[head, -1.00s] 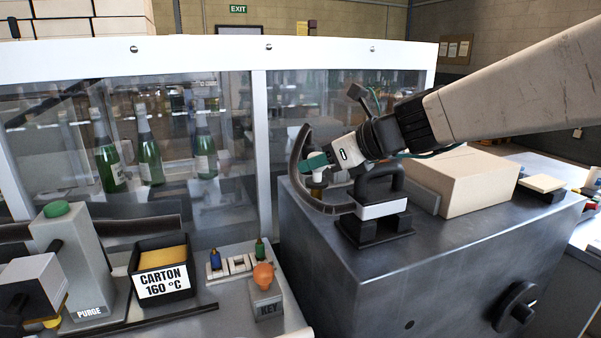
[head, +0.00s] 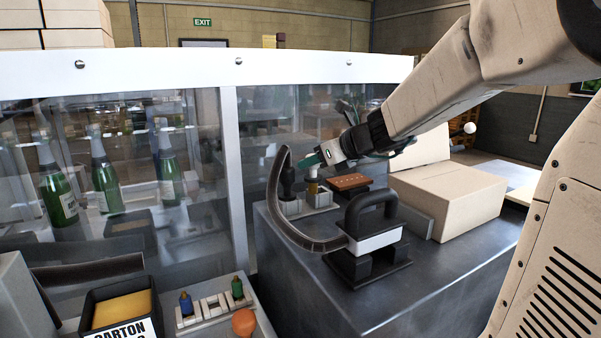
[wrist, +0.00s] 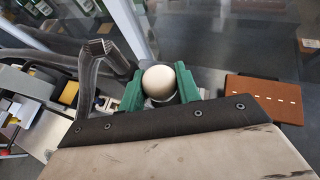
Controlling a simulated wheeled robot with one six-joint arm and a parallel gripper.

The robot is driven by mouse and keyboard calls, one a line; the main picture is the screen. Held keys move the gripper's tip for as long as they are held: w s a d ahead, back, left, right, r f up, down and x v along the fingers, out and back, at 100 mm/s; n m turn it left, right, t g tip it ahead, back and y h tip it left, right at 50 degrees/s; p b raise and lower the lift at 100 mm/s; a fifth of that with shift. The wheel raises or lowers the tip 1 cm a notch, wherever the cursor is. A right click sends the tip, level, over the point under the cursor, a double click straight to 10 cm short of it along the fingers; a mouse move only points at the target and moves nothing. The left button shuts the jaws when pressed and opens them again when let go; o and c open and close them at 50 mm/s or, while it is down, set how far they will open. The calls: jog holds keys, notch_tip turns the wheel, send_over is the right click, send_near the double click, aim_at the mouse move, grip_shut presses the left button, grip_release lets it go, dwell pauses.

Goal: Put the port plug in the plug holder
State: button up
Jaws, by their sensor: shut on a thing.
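My gripper (head: 318,160), with green fingers, is over the grey metal top by the glass guard. In the wrist view its fingers (wrist: 160,92) are shut on a cream round-topped thing, which I take to be the port plug (wrist: 158,82). In the head view the plug (head: 312,174) shows as a pale and yellow upright piece under the fingers. It is at or just above a small white stand (head: 322,202), likely the plug holder. I cannot tell whether it touches the stand. The stand is hidden in the wrist view.
A dark upright piece (head: 288,178) stands just left of the plug. A black-handled unit (head: 372,240) with a curved hose (head: 275,205) is in front. A brown block (head: 349,182) lies behind right, and a cardboard box (head: 447,200) stands farther right. Glass panels rise to the left.

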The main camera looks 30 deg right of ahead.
jog(key=shift+w+d+f, duration=0.3)
jog(key=shift+d+f, duration=0.15)
jog(key=shift+f, duration=0.2)
jog(key=shift+w+d+f, duration=0.35)
jog(key=shift+d+f, duration=0.15)
jog(key=shift+f, duration=0.1)
jog(key=shift+w+d+f, duration=0.3)
jog(key=shift+d+f, duration=0.15)
jog(key=shift+f, duration=0.2)
jog(key=shift+f, duration=0.15)
jog(key=o, duration=1)
jog(key=shift+r, duration=0.25)
jog(key=v, duration=1.2)
jog(key=shift+f, duration=0.1)
